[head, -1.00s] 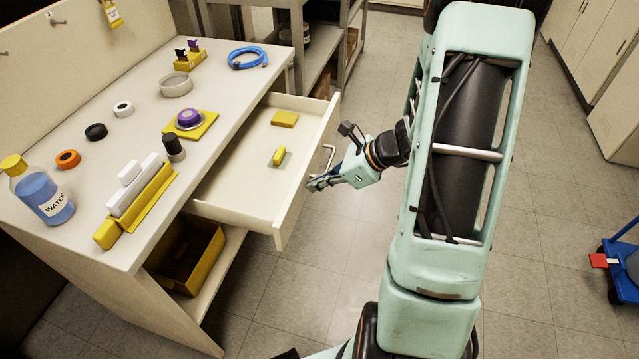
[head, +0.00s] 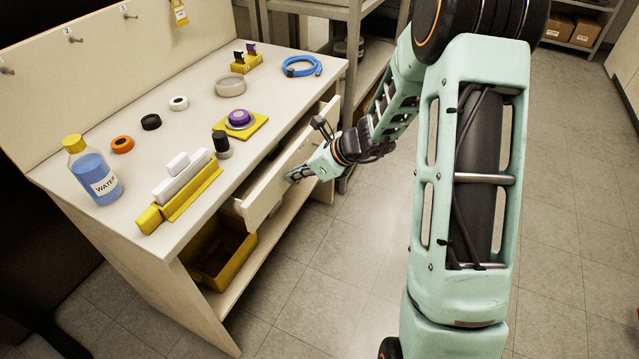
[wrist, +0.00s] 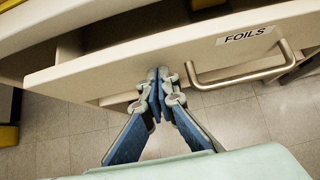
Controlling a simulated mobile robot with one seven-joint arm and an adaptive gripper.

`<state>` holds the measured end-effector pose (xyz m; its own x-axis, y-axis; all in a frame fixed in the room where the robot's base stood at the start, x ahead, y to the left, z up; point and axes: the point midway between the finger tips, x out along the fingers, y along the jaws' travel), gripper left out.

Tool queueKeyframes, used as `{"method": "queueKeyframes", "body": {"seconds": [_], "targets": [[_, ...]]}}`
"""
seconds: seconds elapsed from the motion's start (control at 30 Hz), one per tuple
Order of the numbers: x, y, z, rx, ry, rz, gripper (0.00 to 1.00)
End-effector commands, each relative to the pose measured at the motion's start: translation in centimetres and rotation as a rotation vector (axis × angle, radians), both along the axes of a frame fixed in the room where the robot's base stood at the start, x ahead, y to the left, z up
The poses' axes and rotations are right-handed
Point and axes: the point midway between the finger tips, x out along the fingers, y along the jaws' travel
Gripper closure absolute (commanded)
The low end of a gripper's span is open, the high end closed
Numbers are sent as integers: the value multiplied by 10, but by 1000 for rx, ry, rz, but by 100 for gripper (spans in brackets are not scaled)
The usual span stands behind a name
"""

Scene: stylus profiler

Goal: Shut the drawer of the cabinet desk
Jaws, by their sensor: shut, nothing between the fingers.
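The drawer (head: 262,197) of the cabinet desk (head: 150,237) stands a little way out from under the desktop. In the wrist view its front (wrist: 130,62) carries a "FOILS" label and a metal bar handle (wrist: 245,76) at the right. My gripper (head: 290,178) is at the drawer front, and in the wrist view its closed fingertips (wrist: 157,76) are at the lower edge of the front, left of the handle. They are shut with nothing between them. I cannot tell for certain whether they touch the front. The drawer's contents are hidden.
On the desktop stand a water bottle (head: 94,170), a purple-topped item on a yellow plate (head: 258,127), a blue cable coil (head: 301,67) and several small parts. A yellow bin (head: 222,257) sits on the lower shelf.

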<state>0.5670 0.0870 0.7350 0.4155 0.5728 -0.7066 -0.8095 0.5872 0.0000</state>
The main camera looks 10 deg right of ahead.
Motion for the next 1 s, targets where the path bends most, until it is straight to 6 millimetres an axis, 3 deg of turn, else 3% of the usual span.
{"method": "queueKeyframes", "body": {"seconds": [0.1,0.3,1.0], "targets": [[13,20,1,1,-1,3,100],[28,39,0,0,0,1,100],[36,49,2,6,-4,3,100]]}}
